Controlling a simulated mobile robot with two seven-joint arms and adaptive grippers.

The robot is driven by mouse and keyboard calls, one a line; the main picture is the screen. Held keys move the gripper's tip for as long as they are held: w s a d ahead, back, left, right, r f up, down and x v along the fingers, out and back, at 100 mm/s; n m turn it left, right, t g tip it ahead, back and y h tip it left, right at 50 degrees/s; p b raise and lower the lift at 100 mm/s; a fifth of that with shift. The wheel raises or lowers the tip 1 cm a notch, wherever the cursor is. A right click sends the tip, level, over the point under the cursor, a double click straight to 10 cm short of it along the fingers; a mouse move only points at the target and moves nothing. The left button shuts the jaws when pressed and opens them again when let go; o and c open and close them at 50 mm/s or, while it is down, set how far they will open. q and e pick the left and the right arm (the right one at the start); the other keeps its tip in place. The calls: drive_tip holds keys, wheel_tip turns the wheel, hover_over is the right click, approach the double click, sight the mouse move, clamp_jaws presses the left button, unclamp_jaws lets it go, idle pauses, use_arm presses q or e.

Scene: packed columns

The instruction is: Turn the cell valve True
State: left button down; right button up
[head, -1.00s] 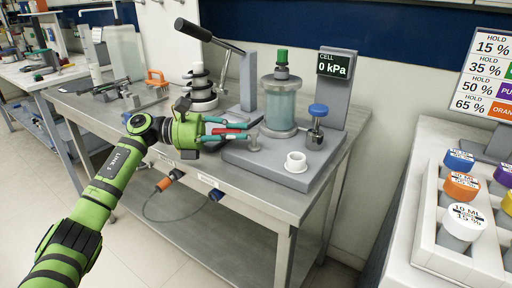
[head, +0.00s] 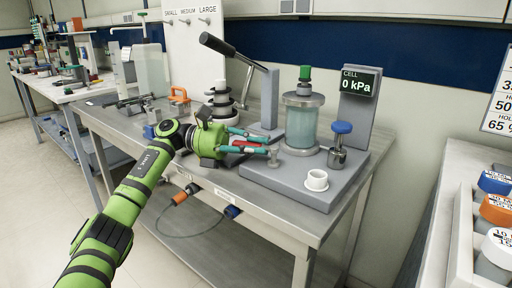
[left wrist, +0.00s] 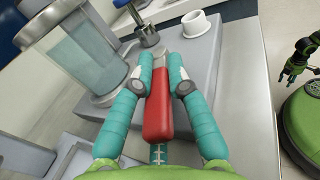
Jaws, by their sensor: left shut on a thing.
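The cell valve shows as a red handle (head: 250,144) beside a short grey post (head: 273,158) on the front left of the grey pump base. My left gripper (head: 270,147) is shut on the red handle, with its teal fingers on either side. In the left wrist view the red handle (left wrist: 159,108) lies lengthwise between the fingers (left wrist: 160,82), its far end by the post. Whether handle and post join is hidden. The clear cell (head: 301,120) with a green top stands behind. The display (head: 360,84) reads 0 kPa.
A blue-knobbed fitting (head: 340,140) and a white cup (head: 316,180) stand on the grey base (head: 290,182). A long black-handled lever (head: 226,48) rises behind my gripper. Stacked rings (head: 220,103) stand left of it. Capped bottles (head: 494,210) are in a tray at right.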

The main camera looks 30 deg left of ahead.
use_arm(q)
drive_tip(key=c, duration=1.2)
unclamp_jaws()
drive_tip(key=shift+w+r, duration=0.1)
drive_tip(key=shift+r, duration=0.25)
drive_tip(key=shift+o, duration=0.2)
drive_tip(key=shift+d+f, duration=0.1)
drive_tip(key=shift+f, duration=0.1)
drive_tip(key=v, duration=1.2)
